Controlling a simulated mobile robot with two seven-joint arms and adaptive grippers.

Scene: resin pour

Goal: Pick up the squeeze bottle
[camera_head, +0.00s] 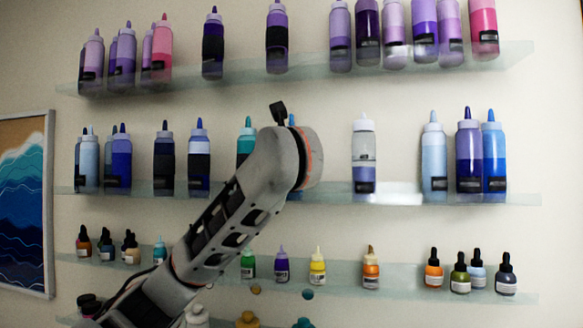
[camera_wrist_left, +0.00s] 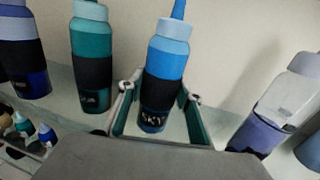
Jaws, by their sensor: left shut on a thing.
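A blue squeeze bottle (camera_wrist_left: 170,62) with a pale collar, a blue nozzle and a black band marked "SKY" stands upright in the left wrist view. My left gripper (camera_wrist_left: 160,94) is shut on it, with one finger at each side of its band. I cannot tell whether its base touches the shelf. In the head view my left arm reaches up to the second shelf and hides the gripper and most of this bottle; only its blue nozzle (camera_head: 291,120) shows above the wrist. My right gripper is in neither view.
A teal bottle (camera_wrist_left: 92,65) stands close on the left, and a clear and lilac bottle (camera_wrist_left: 285,100) on the right. The glass shelf (camera_head: 400,198) holds several more bottles. Another shelf (camera_head: 300,72) is above, and small dropper bottles (camera_head: 317,268) are below.

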